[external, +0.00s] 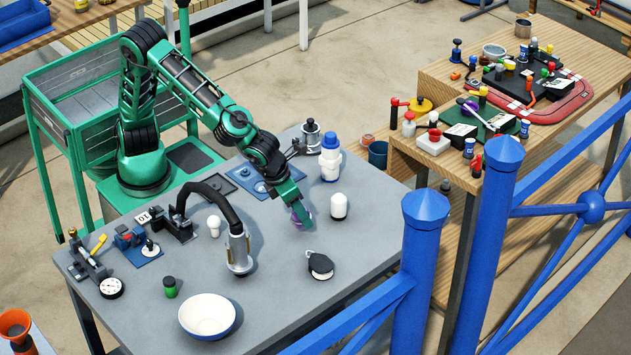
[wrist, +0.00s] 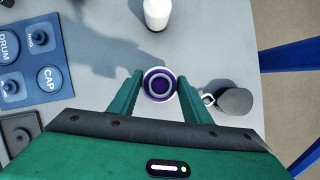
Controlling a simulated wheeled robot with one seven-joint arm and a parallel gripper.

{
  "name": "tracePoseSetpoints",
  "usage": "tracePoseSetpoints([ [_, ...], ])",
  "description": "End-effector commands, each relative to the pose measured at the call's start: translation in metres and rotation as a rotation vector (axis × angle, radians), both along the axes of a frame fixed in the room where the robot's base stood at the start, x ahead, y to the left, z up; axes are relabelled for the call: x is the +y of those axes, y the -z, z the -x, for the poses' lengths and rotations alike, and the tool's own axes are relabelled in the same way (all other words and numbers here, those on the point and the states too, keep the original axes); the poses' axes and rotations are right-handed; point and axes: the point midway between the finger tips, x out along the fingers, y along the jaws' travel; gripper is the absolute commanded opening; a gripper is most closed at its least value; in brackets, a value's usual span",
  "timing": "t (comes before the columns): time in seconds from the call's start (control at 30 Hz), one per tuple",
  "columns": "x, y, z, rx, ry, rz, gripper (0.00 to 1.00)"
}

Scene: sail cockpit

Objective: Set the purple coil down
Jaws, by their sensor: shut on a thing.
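The purple coil (wrist: 159,85) is a round, ringed piece with a pale band and dark centre. In the wrist view it sits between the two green fingers of my gripper (wrist: 158,98), which are shut on it. In the external view my gripper (external: 298,207) is low over the grey table (external: 275,285), and the purple coil (external: 301,216) shows at the fingertips. Whether the coil touches the table cannot be told.
A white bottle (external: 338,206) stands close to the right of my gripper. A black round block with a pale loop (external: 320,266) lies in front. A blue-and-white bottle (external: 330,158) stands behind, a blue labelled panel (external: 262,179) to the left, a white bowl (external: 208,315) farther forward.

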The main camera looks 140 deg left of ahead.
Motion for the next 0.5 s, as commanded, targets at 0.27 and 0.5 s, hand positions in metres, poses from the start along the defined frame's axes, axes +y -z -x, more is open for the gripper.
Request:
tracePoseSetpoints([
  [0.27, 0.0, 0.033, 0.001, 0.002, 0.0, -0.001, 0.18],
  [0.5, 0.0, 0.034, 0.0, 0.001, 0.001, 0.0, 0.18],
])
